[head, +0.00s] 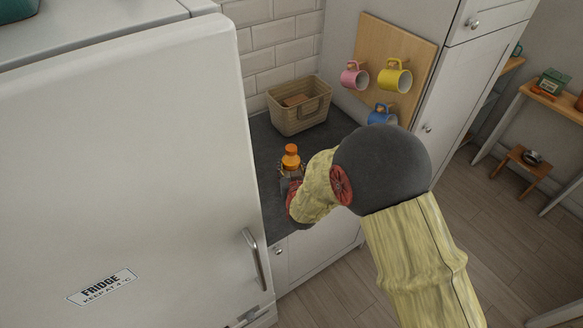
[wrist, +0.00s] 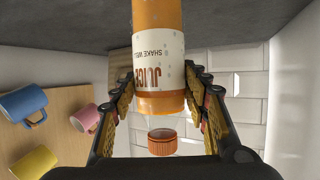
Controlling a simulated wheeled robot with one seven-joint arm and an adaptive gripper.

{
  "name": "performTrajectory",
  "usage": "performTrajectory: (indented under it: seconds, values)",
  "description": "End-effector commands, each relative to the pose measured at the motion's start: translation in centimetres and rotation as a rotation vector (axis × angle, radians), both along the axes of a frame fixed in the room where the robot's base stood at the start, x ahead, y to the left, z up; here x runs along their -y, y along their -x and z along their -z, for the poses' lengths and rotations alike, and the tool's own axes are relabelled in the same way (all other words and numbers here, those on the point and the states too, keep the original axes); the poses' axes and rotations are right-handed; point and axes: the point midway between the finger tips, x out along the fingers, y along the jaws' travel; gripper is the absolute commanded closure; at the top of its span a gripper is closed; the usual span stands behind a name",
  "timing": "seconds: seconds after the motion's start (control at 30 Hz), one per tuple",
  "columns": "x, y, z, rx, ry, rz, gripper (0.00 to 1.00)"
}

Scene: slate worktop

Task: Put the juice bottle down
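The juice bottle (head: 291,161) is orange with an orange cap, and stands about upright over the slate worktop between the fridge and the basket. In the wrist view the bottle (wrist: 158,65) appears upside down, with its white label in front and its cap (wrist: 163,143) low in the picture. My gripper (wrist: 159,72) has a finger on each side of the bottle, with the tips against its sides. In the head view my gripper (head: 291,184) is partly hidden by my arm. The bottle's base is hidden, so I cannot tell whether it touches the worktop.
The slate worktop (head: 262,137) is clear around the bottle. A woven basket (head: 290,119) stands at the back. Pink (head: 353,76), yellow (head: 394,78) and blue (head: 381,115) mugs hang on a wooden board to the right. The fridge (head: 130,170) closes off the left side.

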Motion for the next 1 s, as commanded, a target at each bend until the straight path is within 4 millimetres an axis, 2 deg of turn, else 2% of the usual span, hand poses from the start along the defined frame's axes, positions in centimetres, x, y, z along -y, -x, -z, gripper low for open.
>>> performTrajectory:
  seconds: [0.3, 0.7, 0.87, 1.0]
  values:
    - [0.0, 0.0, 0.0, -0.001, 0.0, 0.0, 0.37]
    - [0.0, 0.1, -0.5, -0.001, 0.0, 0.0, 0.37]
    - [0.2, 2.3, -1.3, -0.001, 0.0, -0.001, 0.37]
    - [0.6, 4.9, -2.5, 0.0, 0.0, -0.002, 0.37]
